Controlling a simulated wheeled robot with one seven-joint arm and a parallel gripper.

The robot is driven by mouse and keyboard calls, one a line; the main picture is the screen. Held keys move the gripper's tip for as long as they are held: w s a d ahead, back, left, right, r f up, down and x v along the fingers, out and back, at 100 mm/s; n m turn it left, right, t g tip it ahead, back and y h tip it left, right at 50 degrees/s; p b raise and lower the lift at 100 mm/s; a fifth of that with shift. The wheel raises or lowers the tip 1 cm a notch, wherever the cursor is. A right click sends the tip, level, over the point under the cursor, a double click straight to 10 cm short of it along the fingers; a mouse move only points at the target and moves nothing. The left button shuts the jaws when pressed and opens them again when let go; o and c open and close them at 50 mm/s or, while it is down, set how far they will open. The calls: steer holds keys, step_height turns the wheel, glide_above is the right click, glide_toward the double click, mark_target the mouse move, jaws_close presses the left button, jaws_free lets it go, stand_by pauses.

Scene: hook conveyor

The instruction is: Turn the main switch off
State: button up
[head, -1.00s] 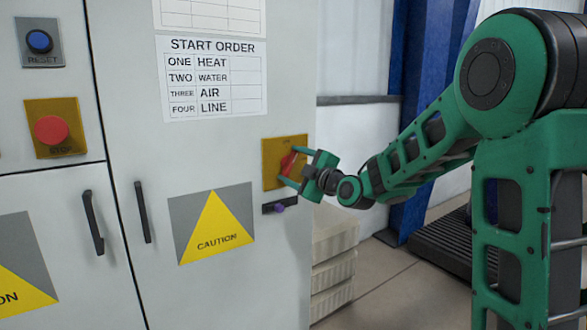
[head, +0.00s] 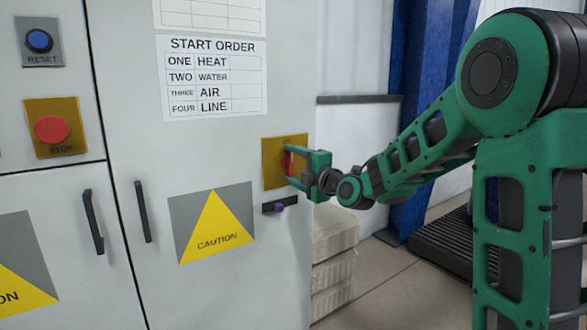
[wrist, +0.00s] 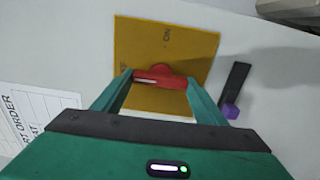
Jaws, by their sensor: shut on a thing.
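The main switch's red handle (head: 289,163) sits on a yellow plate (head: 270,172) near the cabinet's right edge. The handle stands about upright in the head view. In the wrist view the handle (wrist: 165,77) lies across the picture. Its white line points at a small unreadable label on the plate's left edge, the top edge in the head view. A label that looks like "ON" (wrist: 167,38) is off to the handle's side. My gripper (head: 290,165) is shut on the handle, one fingertip at each end of it.
A purple knob (head: 279,208) on a black strip is just below the plate. A caution sign (head: 213,228), a start-order sheet (head: 212,78), a red stop button (head: 52,130) and a blue reset button (head: 39,41) are on the cabinet. Pale crates (head: 334,265) stand at its right.

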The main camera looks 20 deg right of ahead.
steer(key=shift+f, duration=0.25)
steer(key=o, duration=0.9)
steer(key=shift+o, duration=0.8)
steer(key=shift+r, duration=0.1)
steer(key=shift+s, duration=0.25)
steer(key=v, duration=1)
steer(key=shift+s+d, duration=0.1)
steer(key=shift+s, duration=0.05)
